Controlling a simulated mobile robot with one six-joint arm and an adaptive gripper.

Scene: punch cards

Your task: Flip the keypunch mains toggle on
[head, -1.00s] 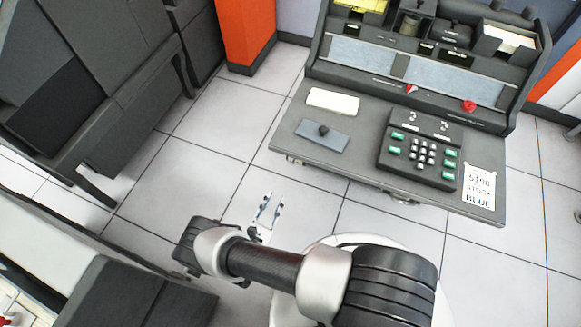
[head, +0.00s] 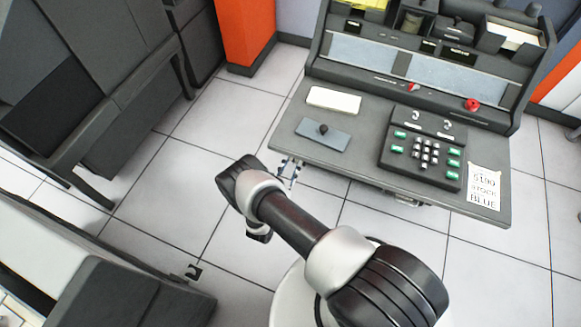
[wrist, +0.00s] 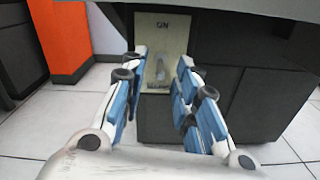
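The mains toggle (wrist: 160,70) is a small grey lever on a cream plate (wrist: 162,30) under the desk's front edge. The plate reads ON at its top; a lower label is too blurred to read. I cannot tell for sure which way the lever points. My gripper (wrist: 163,62) is open and empty in the wrist view, its blue-padded fingers to either side of the lever in the picture. Contact with the lever does not show. In the head view my gripper (head: 290,172) is at the left front edge of the keypunch desk (head: 360,165); the plate is mostly hidden there.
The desktop bears a white card stack (head: 334,100), a grey plate with a black knob (head: 323,135), a keypad (head: 422,155) and a paper note (head: 484,187). A dark box (wrist: 185,115) stands behind the plate. Tiled floor is clear left of the desk.

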